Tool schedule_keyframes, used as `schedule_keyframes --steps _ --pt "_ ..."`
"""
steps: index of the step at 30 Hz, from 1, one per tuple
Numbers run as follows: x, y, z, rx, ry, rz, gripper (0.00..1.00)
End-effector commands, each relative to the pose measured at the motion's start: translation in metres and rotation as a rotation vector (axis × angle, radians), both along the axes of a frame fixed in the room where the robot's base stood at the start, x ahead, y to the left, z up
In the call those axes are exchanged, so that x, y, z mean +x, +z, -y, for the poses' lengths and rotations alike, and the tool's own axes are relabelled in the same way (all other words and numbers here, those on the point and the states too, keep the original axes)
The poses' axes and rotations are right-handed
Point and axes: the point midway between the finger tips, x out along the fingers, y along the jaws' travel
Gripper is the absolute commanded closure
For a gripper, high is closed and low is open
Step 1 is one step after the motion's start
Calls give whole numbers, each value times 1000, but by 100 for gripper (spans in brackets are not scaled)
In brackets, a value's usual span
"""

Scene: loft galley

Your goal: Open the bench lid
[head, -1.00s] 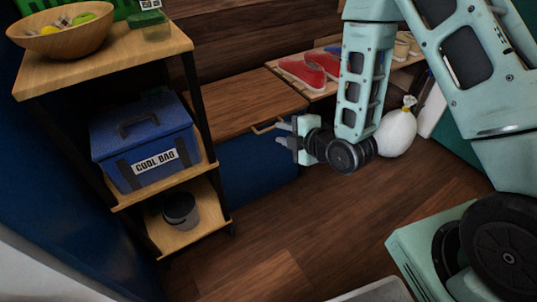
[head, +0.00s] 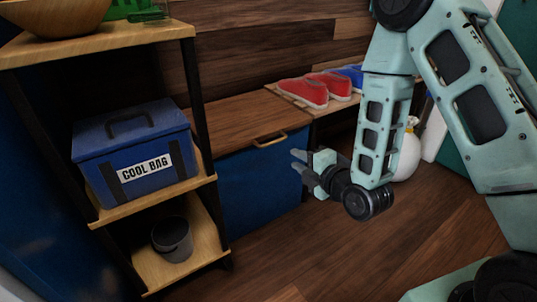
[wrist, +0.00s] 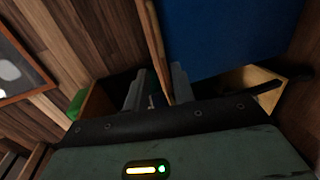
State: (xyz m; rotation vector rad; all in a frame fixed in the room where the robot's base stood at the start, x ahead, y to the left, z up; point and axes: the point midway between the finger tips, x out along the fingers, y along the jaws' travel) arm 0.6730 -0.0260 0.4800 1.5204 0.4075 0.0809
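The bench has a brown wooden lid (head: 220,123) lying flat and closed over a blue front (head: 258,190). The handle cannot be made out there.
Red shoes (head: 305,91) stand on the adjoining bench top. Floor (head: 300,240) in front is clear.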

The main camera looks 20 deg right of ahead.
Motion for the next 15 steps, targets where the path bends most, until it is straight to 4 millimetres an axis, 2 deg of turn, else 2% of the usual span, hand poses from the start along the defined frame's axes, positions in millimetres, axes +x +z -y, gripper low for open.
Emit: schedule_keyframes --steps 2,15 --pt "5 -6 -2 1 0 5 75" --pt "93 -24 -30 1 0 2 75"
